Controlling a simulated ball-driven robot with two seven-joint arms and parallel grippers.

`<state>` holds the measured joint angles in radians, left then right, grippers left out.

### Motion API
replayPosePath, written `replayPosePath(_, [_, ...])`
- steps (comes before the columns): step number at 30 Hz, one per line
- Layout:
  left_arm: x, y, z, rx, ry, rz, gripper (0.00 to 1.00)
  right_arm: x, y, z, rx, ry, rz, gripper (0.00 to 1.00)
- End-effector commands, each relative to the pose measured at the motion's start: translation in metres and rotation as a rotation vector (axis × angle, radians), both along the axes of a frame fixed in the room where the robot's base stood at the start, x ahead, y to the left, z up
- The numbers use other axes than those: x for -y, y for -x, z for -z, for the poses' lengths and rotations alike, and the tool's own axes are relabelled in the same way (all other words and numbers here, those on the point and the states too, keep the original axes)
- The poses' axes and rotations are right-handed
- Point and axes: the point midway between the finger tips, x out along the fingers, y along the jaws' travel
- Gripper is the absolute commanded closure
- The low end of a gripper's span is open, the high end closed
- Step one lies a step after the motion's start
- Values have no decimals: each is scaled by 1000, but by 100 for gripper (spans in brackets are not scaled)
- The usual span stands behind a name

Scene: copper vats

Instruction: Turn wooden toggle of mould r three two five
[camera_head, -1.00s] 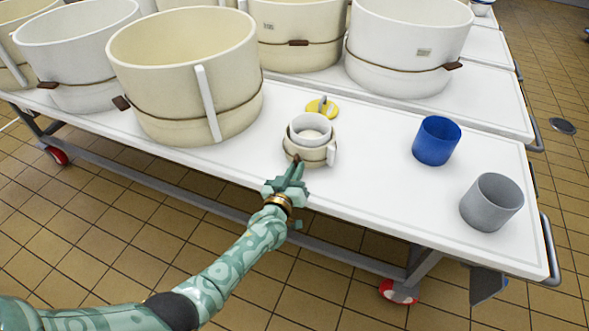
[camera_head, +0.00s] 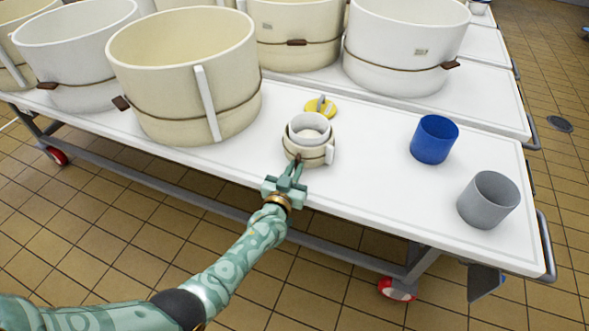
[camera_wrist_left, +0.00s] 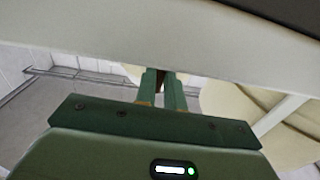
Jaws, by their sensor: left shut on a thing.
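A small cream mould (camera_head: 310,157) with a white inner cup (camera_head: 309,127) stands near the front edge of the white table; I cannot read a number on it. Its small dark wooden toggle (camera_head: 297,158) is on the front side, mostly hidden by my fingers. My left gripper (camera_head: 296,166) reaches in from the front, its fingertips at that toggle. In the left wrist view the two green fingers (camera_wrist_left: 165,82) are shut on a narrow dark brown piece (camera_wrist_left: 160,78), the toggle. My right gripper is not in view.
Large cream and white moulds with brown bands (camera_head: 185,80) stand left and behind. A yellow lid-like piece (camera_head: 320,107) lies behind the small mould. A blue cup (camera_head: 434,139) and a grey cup (camera_head: 488,200) stand to the right. The white table (camera_head: 375,165) is bare between.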

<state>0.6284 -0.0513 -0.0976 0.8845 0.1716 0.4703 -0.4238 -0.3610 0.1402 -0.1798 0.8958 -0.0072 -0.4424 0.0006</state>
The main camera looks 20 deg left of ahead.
Motion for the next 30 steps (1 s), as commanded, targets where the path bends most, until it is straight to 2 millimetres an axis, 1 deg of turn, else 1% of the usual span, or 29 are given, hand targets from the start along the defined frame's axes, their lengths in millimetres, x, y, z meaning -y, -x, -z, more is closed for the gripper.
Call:
replayPosePath(4, [0, 0, 1, -3, -2, 1, 100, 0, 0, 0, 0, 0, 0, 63])
replayPosePath(5, [0, 0, 1, -3, -2, 1, 81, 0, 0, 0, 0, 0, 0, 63])
replayPosePath(6, [0, 0, 1, -3, -2, 1, 70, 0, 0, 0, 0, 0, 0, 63])
replayPosePath(7, [0, 0, 1, -2, -1, 1, 67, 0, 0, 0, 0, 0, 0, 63])
replayPosePath(14, [0, 0, 0, -1, 0, 1, 67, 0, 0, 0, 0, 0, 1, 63])
replayPosePath(17, [0, 4, -1, -1, 0, 1, 67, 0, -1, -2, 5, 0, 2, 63])
replayPosePath(20, [0, 17, -4, 2, -1, 1, 67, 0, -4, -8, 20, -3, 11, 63])
replayPosePath(23, [0, 39, -7, 2, 0, 1, 67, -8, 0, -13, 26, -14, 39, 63])
replayPosePath(30, [1, 105, -7, 1, 0, 1, 67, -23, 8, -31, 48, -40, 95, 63])
